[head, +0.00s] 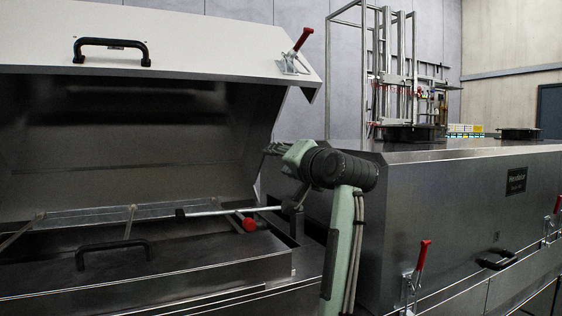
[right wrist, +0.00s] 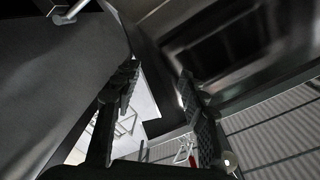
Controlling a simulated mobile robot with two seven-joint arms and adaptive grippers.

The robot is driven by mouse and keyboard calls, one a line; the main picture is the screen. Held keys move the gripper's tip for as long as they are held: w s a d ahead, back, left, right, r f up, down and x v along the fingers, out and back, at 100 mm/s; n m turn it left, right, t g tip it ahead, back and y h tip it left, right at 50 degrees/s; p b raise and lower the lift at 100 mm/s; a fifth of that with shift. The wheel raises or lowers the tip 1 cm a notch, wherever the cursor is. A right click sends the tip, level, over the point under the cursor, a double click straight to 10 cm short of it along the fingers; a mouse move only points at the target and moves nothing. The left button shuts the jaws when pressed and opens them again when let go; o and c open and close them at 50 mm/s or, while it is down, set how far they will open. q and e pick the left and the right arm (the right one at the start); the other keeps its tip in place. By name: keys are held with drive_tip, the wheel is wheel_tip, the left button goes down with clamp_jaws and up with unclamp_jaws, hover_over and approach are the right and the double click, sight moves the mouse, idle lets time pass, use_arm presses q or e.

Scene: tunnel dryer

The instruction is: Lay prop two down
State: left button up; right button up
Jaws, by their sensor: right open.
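A slim metal rod with a dark tip, which looks like the prop (head: 222,211), lies nearly level across the right end of the open dryer section in the head view. Its right end meets a dark joint near the rim. The raised lid (head: 190,42) stands open above it. My right gripper (head: 271,150) is beyond my wrist, up and to the right of the rod and apart from it; it is small and partly hidden in the head view. In the right wrist view its two dark fingers (right wrist: 158,72) are spread with nothing between them. My left gripper is out of view.
A red knob (head: 249,224) sits just below the rod. The closed dryer section (head: 450,215) stands to the right, with red-handled latches (head: 421,262). Free air lies under the lid.

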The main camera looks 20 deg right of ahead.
drive_tip(key=s, duration=1.2)
drive_tip(key=shift+r, duration=0.2)
